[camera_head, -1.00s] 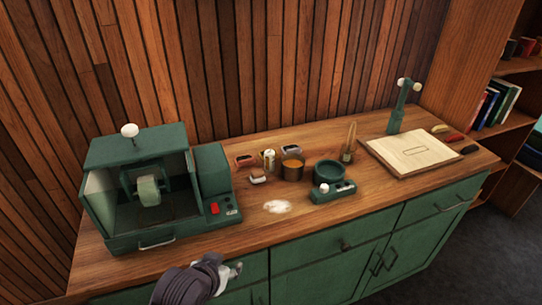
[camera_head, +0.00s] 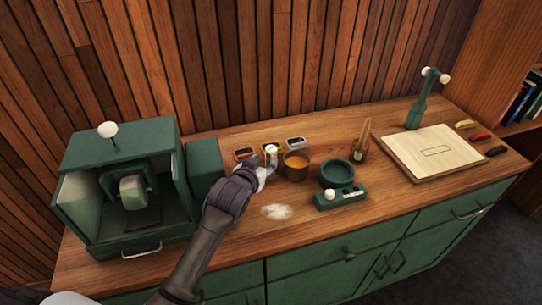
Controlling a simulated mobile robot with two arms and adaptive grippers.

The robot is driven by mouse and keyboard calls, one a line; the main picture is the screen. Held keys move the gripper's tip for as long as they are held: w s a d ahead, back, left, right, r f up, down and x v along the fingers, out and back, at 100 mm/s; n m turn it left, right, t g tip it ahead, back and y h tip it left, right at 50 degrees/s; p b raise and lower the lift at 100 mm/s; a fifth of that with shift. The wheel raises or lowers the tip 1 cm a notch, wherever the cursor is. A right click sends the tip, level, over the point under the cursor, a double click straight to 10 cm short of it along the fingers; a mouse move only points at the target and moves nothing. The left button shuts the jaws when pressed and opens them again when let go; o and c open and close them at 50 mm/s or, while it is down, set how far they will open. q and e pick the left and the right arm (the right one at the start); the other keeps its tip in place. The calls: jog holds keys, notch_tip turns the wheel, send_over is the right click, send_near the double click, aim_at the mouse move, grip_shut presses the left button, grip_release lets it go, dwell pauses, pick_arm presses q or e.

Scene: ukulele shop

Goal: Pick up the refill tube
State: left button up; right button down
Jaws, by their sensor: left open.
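A small upright tube with a pale cap (camera_head: 272,151), apparently the refill tube, stands on the wooden counter among small trays. Its lower part is hidden behind my left gripper. My left gripper (camera_head: 268,168) is open, with its fingertips right at the near side of the tube. I cannot tell whether the fingers are around it or touching it. My right gripper is not in view.
A brown cup (camera_head: 295,167) stands close right of the tube, with small trays (camera_head: 295,144) behind. A green machine (camera_head: 125,190) fills the left. A green bowl device (camera_head: 337,175) and white powder (camera_head: 277,211) are nearby. The counter's front strip is clear.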

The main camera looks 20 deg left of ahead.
aim_at(269, 154)
pick_arm(q)
jog(key=p+x, duration=0.1)
jog(key=x, duration=0.5)
jog(key=shift+w+a, duration=0.15)
jog(key=shift+w, duration=0.3)
jog(key=shift+w+f+p, duration=0.15)
jog(key=shift+w+p, duration=0.1)
jog(key=shift+p, duration=0.05)
jog(key=shift+w, duration=0.1)
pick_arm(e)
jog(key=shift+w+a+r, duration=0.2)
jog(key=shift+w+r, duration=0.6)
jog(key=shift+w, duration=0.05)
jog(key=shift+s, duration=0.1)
pick_arm(q)
jog(key=c, duration=0.9)
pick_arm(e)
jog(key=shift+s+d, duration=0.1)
